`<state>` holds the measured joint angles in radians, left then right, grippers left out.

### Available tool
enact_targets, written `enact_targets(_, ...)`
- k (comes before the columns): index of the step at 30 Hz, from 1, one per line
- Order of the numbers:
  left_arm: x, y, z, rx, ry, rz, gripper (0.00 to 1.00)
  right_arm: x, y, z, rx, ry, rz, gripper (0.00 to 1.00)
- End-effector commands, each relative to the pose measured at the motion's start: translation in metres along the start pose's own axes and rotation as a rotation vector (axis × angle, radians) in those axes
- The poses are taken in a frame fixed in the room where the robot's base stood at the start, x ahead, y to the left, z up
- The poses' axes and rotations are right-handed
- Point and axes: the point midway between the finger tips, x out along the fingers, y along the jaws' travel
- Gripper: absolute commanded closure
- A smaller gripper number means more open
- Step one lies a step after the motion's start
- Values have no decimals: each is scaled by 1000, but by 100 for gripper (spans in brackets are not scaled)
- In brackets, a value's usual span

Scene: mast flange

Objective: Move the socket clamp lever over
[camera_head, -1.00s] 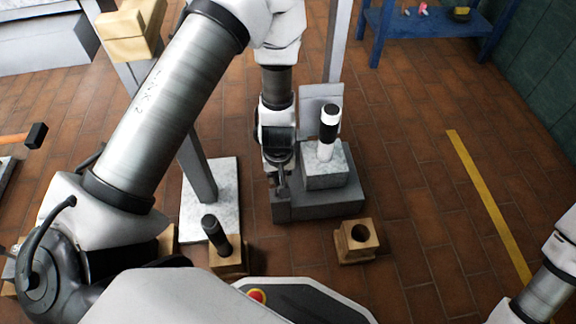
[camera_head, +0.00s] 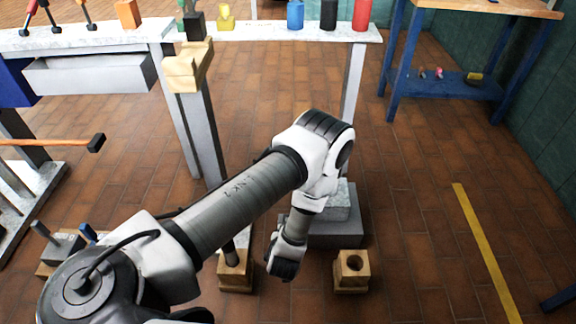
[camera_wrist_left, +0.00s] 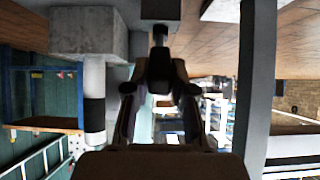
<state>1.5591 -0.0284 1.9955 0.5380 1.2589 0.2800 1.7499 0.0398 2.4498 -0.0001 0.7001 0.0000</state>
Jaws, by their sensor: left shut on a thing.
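The socket clamp's dark grey base (camera_head: 350,232) stands on the floor in the head view, with a paler block (camera_head: 345,198) on top. My left arm covers much of it. My left gripper (camera_wrist_left: 160,84) is shut on the lever's end. A post with white and black bands (camera_wrist_left: 94,95) stands beside it, joined to a pale block (camera_wrist_left: 88,34). In the head view my left fingertips are hidden. My right gripper is not in view.
A wooden block with a hole (camera_head: 352,264) stands right of my left wrist, and another wooden block (camera_head: 235,280) with a dark rod stands left. A white bench (camera_head: 265,31) with bottles lies behind. The floor right of the clamp is open up to a yellow line (camera_head: 482,240).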

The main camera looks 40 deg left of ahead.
Motion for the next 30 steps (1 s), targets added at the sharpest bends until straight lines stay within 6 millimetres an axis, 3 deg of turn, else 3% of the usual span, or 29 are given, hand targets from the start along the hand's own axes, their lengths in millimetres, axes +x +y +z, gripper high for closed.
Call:
enact_targets(9, 2, 0, 19, 1, 135, -2, 100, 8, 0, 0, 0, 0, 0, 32)
enact_targets(25, 2, 0, 21, -1, 163, -2, 100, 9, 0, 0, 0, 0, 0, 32)
enact_targets(26, 2, 0, 21, -1, 163, -2, 69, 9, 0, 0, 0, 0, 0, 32)
enact_targets(27, 2, 0, 21, -1, 163, -2, 54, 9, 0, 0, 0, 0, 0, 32)
enact_targets(30, 2, 0, 21, -1, 164, -2, 50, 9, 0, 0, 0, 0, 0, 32)
